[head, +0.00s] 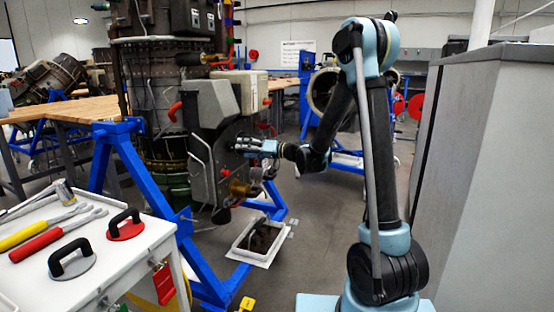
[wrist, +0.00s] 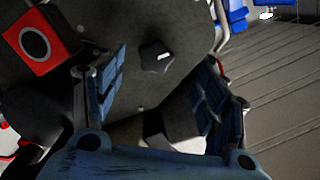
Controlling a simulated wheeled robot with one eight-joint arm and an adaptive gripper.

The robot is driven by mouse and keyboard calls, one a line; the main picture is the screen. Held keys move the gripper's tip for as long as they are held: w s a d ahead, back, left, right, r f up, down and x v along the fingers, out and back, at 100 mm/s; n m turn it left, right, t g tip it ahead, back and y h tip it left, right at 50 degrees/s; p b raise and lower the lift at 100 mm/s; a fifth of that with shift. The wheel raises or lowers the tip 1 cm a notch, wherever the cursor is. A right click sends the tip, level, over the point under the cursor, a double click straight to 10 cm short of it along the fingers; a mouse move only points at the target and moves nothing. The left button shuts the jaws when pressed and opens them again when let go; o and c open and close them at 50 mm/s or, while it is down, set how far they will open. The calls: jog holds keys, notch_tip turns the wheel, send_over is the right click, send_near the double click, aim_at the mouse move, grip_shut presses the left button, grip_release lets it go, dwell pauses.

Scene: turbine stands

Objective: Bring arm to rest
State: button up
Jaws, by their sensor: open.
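My arm rises from its base on the right of the head view and bends over to the left. My gripper (head: 245,146) is beside the right face of a grey box-like unit (head: 203,160) on the turbine. In the wrist view, my gripper (wrist: 163,92) is open, with its two blue-padded fingers apart and nothing held between them. A dark knob (wrist: 157,57) on a dark grey face shows beyond the gap between the fingers. A red square part with a black ring (wrist: 33,43) is at the upper left of that face.
A blue stand (head: 150,175) carries the turbine. A white cart (head: 130,240) with tools and suction cups stands at the front left. A white tray (head: 262,258) lies on the floor below my gripper. A tall grey cabinet (head: 480,170) is close on my arm's right.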

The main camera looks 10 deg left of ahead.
jog(key=s+d+f+m+h, duration=0.2)
jog(key=s+d+f+h, duration=0.3)
jog(key=s+d, duration=0.7)
jog(key=s+d+f+m+g+h, duration=0.1)
jog(key=s+d+f+h, duration=0.3)
jog(key=s+d, duration=0.9)
jog(key=s+d+f+m+g+h, duration=0.1)
jog(key=s+d+f+m+h, duration=0.3)
jog(key=s+d+h, duration=0.3)
jog(key=s+d+f, duration=0.1)
jog(key=s+d, duration=0.4)
jog(key=d, duration=0.6)
jog(key=shift+s+d+f+h, duration=0.2)
jog(key=shift+f+h, duration=0.1)
jog(key=shift+h, duration=0.1)
jog(key=shift+w, duration=0.1)
jog(key=shift+w+f+g, duration=0.2)
jog(key=shift+w+g, duration=0.1)
jog(key=shift+w, duration=0.15)
